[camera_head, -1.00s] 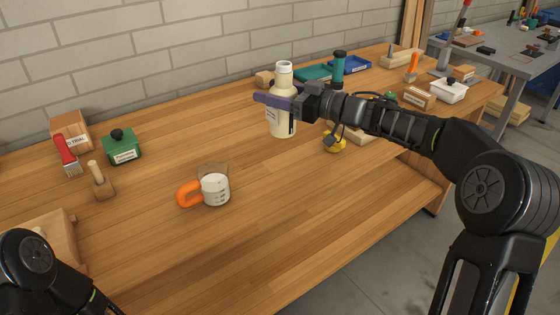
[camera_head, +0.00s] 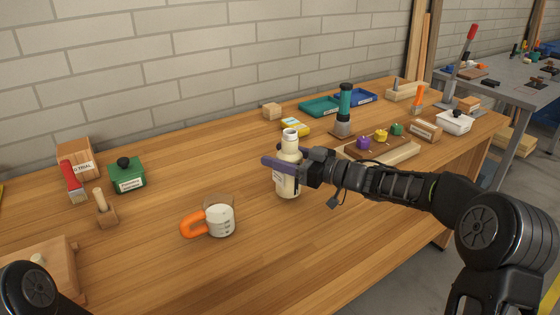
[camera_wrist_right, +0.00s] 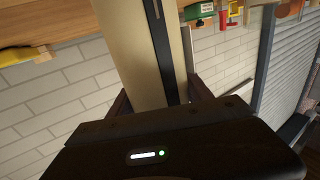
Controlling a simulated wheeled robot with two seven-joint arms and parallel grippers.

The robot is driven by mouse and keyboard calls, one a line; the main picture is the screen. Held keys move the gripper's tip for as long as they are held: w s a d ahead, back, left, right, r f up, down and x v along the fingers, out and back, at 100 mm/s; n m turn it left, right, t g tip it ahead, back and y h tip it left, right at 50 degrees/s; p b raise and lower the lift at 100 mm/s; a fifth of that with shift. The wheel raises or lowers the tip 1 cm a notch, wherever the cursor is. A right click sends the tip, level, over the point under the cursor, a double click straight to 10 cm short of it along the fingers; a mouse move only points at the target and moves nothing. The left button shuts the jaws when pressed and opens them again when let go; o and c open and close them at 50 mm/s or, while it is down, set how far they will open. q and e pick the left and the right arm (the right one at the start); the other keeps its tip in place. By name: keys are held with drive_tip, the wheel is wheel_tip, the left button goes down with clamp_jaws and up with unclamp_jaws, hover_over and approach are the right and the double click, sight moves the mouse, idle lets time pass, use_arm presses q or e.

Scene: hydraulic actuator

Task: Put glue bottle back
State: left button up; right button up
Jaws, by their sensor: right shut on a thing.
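The glue bottle (camera_head: 289,150) is cream-coloured with a white cap and stands about upright in the head view, right of the mug. My right gripper (camera_head: 283,164) is shut on it, with its purple fingers around the upper body. I cannot tell whether the bottle's base touches the table. In the right wrist view the bottle (camera_wrist_right: 128,50) fills the space between the fingers. My left gripper is out of view; only part of my left arm shows at the lower left.
A measuring cup with an orange handle (camera_head: 192,225) stands left of the bottle. A wooden tray with coloured knobs (camera_head: 380,147), a green-topped tool (camera_head: 344,108) and blue and green trays (camera_head: 321,107) lie behind and right. The bench front (camera_head: 270,265) is clear.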

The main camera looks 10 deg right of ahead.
drive_tip(key=shift+f, duration=0.55)
drive_tip(key=shift+f, duration=0.2)
drive_tip(key=o, duration=1.7)
drive_tip(key=shift+r, duration=0.25)
drive_tip(key=v, duration=1.2)
